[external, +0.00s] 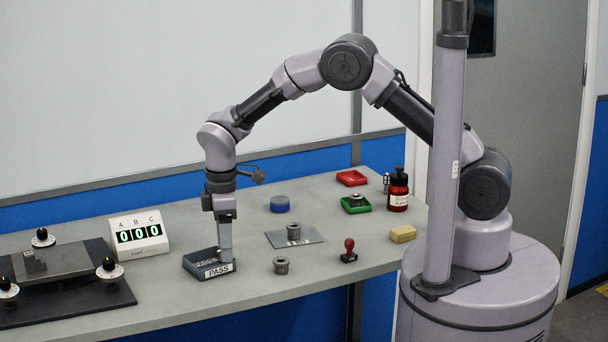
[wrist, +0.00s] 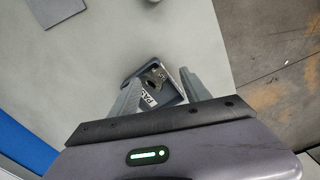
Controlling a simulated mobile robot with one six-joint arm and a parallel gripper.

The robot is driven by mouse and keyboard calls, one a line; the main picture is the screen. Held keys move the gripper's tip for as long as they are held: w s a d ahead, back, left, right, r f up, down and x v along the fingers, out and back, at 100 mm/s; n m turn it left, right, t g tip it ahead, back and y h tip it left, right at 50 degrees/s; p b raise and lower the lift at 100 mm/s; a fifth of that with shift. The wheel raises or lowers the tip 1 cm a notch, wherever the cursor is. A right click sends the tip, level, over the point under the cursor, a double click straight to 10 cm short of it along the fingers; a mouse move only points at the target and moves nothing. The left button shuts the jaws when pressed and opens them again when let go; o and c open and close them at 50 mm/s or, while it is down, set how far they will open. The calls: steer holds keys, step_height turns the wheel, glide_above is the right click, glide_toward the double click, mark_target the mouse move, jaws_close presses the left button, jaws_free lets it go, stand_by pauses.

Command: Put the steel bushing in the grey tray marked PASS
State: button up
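The grey PASS tray (external: 196,269) sits on the bench at the front, left of the middle. My gripper (external: 226,260) points down at its right side in the external view. In the wrist view the two fingers (wrist: 160,76) stand apart, with the tray (wrist: 141,99) showing between them. A small metallic piece with a dark hole, apparently a bushing (wrist: 158,74), lies in the tray, with gaps to both fingers. In the external view the fingers and tray wall hide it. Other bushings stand on the bare bench (external: 281,266), on a metal plate (external: 294,231) and in a green tray (external: 356,198).
A counter (external: 138,235) reading 000 and a dark-based fixture (external: 60,262) with knobs are on the left. A red-handled stamp (external: 349,250), yellow block (external: 403,234), red bottle (external: 398,191), red tray (external: 352,178) and blue tin (external: 280,204) are on the right. The bench's front edge is near the tray.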

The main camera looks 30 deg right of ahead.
step_height(320, 180, up, 13)
steer(key=p, duration=0.5)
steer(key=w+d+r+m+t+y+b, duration=0.1)
steer(key=d+r+m+b, duration=0.2)
steer(key=d, duration=0.4)
steer(key=d+r+m+y, duration=0.1)
steer(key=d+r+m, duration=0.2)
steer(key=d+r, duration=0.35)
steer(key=s+d+r+m+t+b, duration=0.1)
steer(key=s+d+m, duration=0.2)
steer(key=d, duration=0.4)
steer(key=s+d+r+m+t+b, duration=0.15)
steer(key=s+d+m, duration=0.25)
steer(key=d, duration=0.4)
steer(key=s+d+f+m+t+b, duration=0.1)
steer(key=s+d+f+m+t, duration=0.1)
steer(key=s+d+m, duration=0.4)
steer(key=s+f, duration=0.1)
steer(key=s, duration=0.1)
steer(key=shift+s+d+f, duration=0.3)
steer(key=shift+s, duration=0.05)
